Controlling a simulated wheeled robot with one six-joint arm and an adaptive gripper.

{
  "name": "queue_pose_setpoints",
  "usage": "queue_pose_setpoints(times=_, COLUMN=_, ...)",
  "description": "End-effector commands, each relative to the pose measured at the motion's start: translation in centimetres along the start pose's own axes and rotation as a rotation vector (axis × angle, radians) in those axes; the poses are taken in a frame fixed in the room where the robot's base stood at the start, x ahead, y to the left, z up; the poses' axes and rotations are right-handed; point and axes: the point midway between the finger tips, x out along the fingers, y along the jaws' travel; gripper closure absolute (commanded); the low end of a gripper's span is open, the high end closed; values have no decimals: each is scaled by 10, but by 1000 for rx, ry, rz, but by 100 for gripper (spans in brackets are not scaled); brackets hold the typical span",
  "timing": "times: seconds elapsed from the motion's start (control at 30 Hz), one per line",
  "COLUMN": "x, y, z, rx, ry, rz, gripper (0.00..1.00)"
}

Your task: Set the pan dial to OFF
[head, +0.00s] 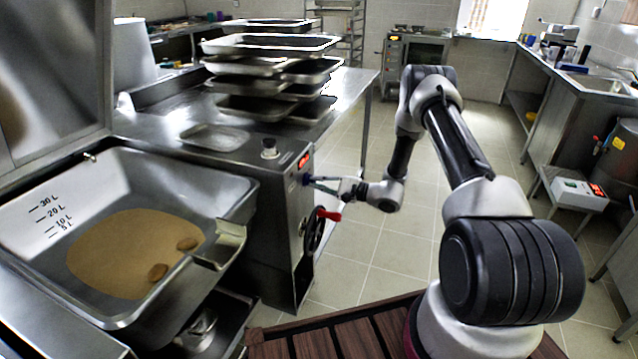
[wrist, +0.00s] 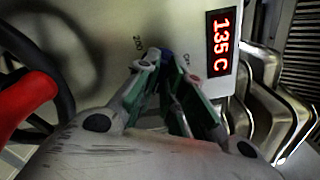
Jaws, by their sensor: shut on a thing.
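The pan dial (wrist: 167,57) shows as a small dark blue piece between my fingertips in the wrist view, mostly hidden by them. My gripper (wrist: 164,68) is shut on it, close against the steel control panel (wrist: 100,45). A "200" mark and a partly covered mark beside the fingers show on the panel; the dial's pointer cannot be made out. A red display (wrist: 221,43) reads 135 C. In the head view my gripper (head: 314,181) meets the panel's right face below the display (head: 304,160). The tilting pan (head: 235,190) holds brown liquid with a few lumps.
A handwheel (head: 312,238) with a red handle (head: 328,214) sits just below my gripper; the handle is at left in the wrist view (wrist: 25,98). Stacked trays (head: 270,43) stand on the steel counter behind. The tiled floor (head: 370,245) right of the panel is clear.

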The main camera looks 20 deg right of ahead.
Motion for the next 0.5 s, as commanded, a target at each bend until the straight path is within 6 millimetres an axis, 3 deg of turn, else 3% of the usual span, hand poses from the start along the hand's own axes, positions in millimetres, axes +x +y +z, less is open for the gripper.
queue_pose_setpoints(times=0.5, x=-1, y=3, z=0, rx=-487, ry=0, rz=1, gripper=100)
